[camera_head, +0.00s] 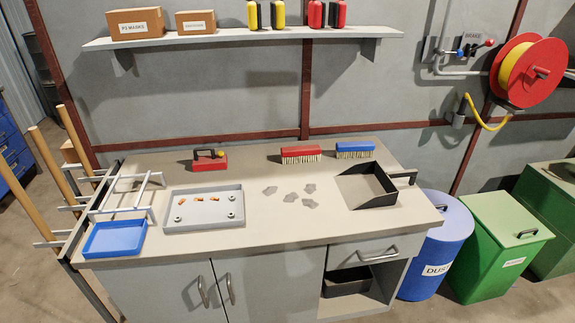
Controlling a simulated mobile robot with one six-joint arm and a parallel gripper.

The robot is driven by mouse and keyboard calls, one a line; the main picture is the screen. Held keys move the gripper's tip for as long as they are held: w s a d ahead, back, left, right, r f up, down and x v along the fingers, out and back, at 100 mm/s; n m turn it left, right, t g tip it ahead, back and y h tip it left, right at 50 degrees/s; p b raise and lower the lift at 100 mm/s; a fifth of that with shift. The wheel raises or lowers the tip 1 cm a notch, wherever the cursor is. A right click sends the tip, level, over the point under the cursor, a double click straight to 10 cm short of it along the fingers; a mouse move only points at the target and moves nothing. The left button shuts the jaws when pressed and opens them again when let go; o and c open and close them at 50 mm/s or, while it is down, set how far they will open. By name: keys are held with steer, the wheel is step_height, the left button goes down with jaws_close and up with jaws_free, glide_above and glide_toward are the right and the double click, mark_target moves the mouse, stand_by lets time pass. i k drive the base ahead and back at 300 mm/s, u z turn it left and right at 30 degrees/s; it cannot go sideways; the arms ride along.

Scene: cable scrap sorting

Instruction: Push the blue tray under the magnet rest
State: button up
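The blue tray (115,249) is shallow and looks empty. It sits at the front left corner of the bench top. A pale metal frame (150,178), which looks like the magnet rest, stands on the bench behind it. The tray lies mostly in front of the frame, and the frame's front bar passes near the tray's back edge. I cannot tell whether they touch or overlap. A red block with a black handle (209,160), perhaps the magnet, stands at the back of the bench, apart from the frame. My gripper is not in view.
A grey tray (208,190) with copper-coloured bits and small round metal pieces lies right of the blue tray. Grey scraps (292,197) lie mid-bench. A black dustpan (366,187) and red (300,154) and blue (355,149) brushes are further right. Wooden handles (52,165) stand left.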

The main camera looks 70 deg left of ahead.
mark_target(124, 238)
steer(key=u, duration=0.2)
steer(key=k, duration=0.1)
steer(key=u, duration=3.4)
steer(key=k, duration=0.5)
steer(key=u, duration=0.15)
steer(key=i, duration=0.8)
steer(key=u, duration=0.55)
steer(key=i, duration=0.8)
steer(key=u, duration=0.2)
